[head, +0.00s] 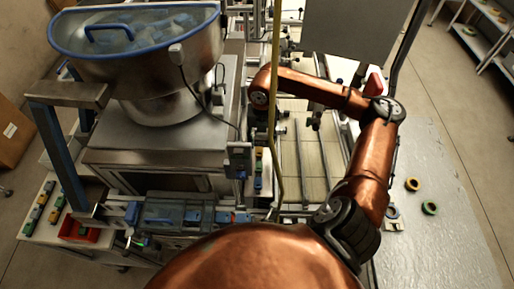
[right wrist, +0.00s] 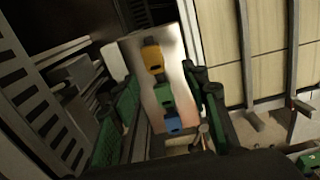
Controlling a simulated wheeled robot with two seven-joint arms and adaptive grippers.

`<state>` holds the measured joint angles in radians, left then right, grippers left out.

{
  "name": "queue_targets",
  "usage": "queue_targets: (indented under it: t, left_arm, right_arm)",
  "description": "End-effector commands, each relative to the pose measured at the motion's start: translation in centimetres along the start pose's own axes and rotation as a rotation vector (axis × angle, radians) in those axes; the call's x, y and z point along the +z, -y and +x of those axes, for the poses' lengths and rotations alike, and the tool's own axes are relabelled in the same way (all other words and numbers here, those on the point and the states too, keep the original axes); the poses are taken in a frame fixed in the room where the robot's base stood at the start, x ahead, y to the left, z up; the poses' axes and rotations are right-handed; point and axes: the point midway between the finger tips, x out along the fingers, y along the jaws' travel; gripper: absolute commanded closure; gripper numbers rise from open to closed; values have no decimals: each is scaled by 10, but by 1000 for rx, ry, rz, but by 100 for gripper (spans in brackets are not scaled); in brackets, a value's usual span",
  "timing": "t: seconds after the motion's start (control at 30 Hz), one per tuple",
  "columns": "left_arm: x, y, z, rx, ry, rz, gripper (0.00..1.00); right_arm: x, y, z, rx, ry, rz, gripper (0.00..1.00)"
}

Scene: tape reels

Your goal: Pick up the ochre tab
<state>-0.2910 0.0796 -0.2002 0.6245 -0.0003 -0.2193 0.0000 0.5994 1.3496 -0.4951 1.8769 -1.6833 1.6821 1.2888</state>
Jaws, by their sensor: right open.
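The ochre tab (right wrist: 152,58) is at the far end of a short row on a pale narrow strip in the right wrist view. A green tab (right wrist: 164,95) and a blue tab (right wrist: 172,123) are nearer in the same row. In the head view the ochre tab (head: 259,153) is small, on the strip right of the steel machine. My right gripper (right wrist: 163,82) is open, with its green-padded fingers on either side of the row in the picture. Nothing is held, and contact with the ochre tab cannot be made out. My left gripper is out of view.
A steel bowl (head: 150,75) with a blue rim stands left of the strip. A red bin (head: 78,231) and several coloured blocks are at lower left. Tape rings, including a green one (head: 429,208), lie on the right table.

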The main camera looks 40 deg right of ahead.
Motion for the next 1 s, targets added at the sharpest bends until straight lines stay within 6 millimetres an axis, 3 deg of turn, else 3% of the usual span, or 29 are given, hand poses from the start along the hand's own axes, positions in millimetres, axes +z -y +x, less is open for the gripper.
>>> queue_targets:
  t: [0.23, 0.47, 0.73, 1.0]
  left_arm:
    - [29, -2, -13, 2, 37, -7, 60]
    - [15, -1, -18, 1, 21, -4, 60]
    - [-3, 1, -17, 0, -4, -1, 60]
    - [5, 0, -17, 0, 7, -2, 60]
  right_arm:
    - [1, -9, 28, 2, -4, -12, 58]
    - [3, -8, 56, 3, -1, -9, 58]
    - [3, -7, 59, 2, 1, -9, 59]
    - [3, -7, 58, 2, 1, -8, 77]
